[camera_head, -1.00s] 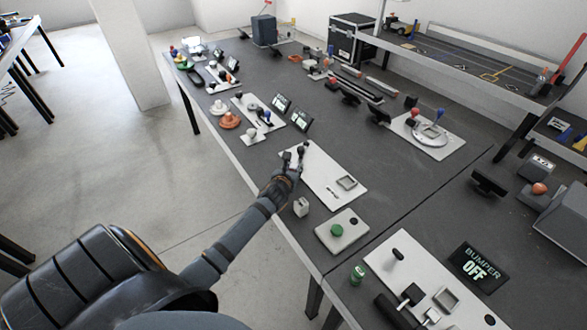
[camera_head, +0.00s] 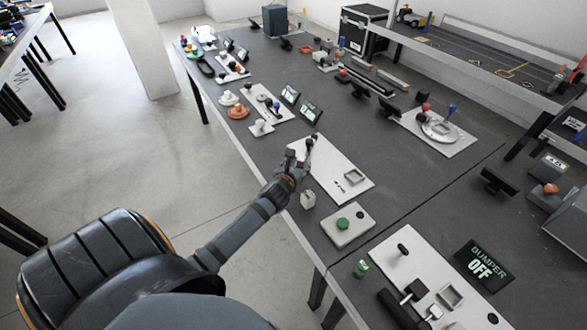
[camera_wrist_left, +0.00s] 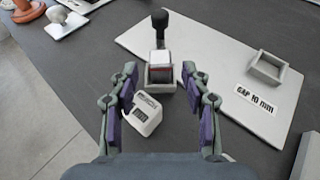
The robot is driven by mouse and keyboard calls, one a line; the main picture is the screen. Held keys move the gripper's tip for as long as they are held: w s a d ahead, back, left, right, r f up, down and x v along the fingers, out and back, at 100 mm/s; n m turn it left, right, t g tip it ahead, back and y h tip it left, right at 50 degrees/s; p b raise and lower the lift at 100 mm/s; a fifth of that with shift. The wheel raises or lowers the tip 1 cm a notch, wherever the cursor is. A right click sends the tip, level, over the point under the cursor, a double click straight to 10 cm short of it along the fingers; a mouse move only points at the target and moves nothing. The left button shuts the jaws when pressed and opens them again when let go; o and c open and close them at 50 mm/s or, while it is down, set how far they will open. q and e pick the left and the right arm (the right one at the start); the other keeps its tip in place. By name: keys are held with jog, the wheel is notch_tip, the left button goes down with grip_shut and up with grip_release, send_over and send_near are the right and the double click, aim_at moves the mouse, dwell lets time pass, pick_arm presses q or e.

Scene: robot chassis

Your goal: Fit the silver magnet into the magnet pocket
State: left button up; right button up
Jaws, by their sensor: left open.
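A silver block with red on its lower part, which looks like the silver magnet (camera_wrist_left: 160,59), sits in a grey square holder (camera_wrist_left: 159,76) in the left wrist view. A dark knobbed post (camera_wrist_left: 159,22) stands just behind it. A second square frame, an empty pocket (camera_wrist_left: 266,68), is on the same white plate (camera_wrist_left: 213,60), to the right by the "GAP 10 mm" label. My left gripper (camera_wrist_left: 161,80) is open, its fingers either side of the holder, and nothing is gripped. In the head view my left gripper (camera_head: 294,163) hides the magnet. My right gripper is not seen.
A small white meter (camera_wrist_left: 143,112) lies near the left finger. In the head view, a green-button box (camera_head: 345,226) stands in front of the plate, and another white panel (camera_head: 432,267) lies to the right. The table's front edge runs beneath my left arm.

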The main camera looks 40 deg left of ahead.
pick_arm(q)
jog(key=v, duration=0.7)
jog(key=shift+s, duration=0.3)
jog(key=shift+r, duration=0.1)
